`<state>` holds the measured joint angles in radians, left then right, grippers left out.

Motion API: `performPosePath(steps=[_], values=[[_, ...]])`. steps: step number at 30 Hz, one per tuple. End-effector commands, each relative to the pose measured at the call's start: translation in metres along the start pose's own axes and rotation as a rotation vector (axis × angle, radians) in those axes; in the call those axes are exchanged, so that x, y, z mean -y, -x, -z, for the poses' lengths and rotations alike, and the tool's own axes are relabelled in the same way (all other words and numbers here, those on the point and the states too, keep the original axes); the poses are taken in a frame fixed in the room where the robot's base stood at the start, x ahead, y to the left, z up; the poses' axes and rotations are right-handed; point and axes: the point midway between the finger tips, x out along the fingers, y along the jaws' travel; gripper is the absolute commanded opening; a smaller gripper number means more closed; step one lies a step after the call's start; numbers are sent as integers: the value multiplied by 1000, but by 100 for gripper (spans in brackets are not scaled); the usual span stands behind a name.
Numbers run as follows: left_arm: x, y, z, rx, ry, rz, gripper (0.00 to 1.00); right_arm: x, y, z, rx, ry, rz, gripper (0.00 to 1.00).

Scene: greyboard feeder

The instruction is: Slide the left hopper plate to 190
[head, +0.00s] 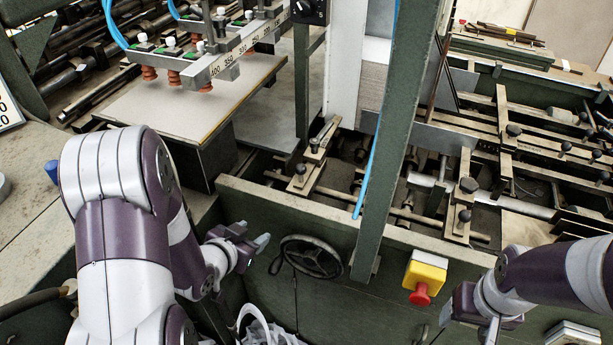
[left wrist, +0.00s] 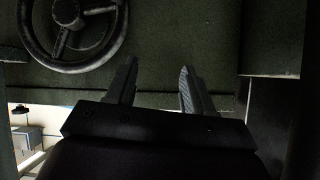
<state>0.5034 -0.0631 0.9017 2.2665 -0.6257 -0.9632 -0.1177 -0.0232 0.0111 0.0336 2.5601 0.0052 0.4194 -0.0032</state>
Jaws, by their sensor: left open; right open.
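A metal bar with a printed scale (head: 245,47) runs over the feed board at upper left, with readable marks such as 400, 350 and 300. A grey upright plate (head: 432,133) stands across the rails right of the green post; I cannot tell whether it is the left hopper plate. No mark of 190 is readable. My left gripper (head: 250,240) is open and empty, just left of the black handwheel (head: 311,257), apart from the plate. In the left wrist view its fingers (left wrist: 158,88) are spread before the green panel. My right gripper (head: 468,314) is open and empty at lower right.
The green post (head: 392,130) rises between my arms. A yellow box with a red button (head: 424,276) sits on the front panel (head: 330,225). Clamps with black knobs (head: 315,150) sit on the rails. Orange suction cups (head: 172,76) hang above the pale board (head: 180,110).

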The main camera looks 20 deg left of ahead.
Motion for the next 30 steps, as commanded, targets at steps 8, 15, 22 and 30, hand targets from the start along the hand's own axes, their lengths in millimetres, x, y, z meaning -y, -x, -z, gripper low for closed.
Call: performPosePath(steps=[8,15,22,30], values=[[-27,29,100,-577,-99,-95,52,0,2,0,-1,0,0,66],[-32,-1,129,-603,-108,-93,52,0,10,1,-1,0,0,66],[-37,-46,159,-601,-106,-90,52,0,19,2,-1,0,0,66],[-40,-71,174,-600,-103,-87,52,0,22,3,-1,0,0,66]])
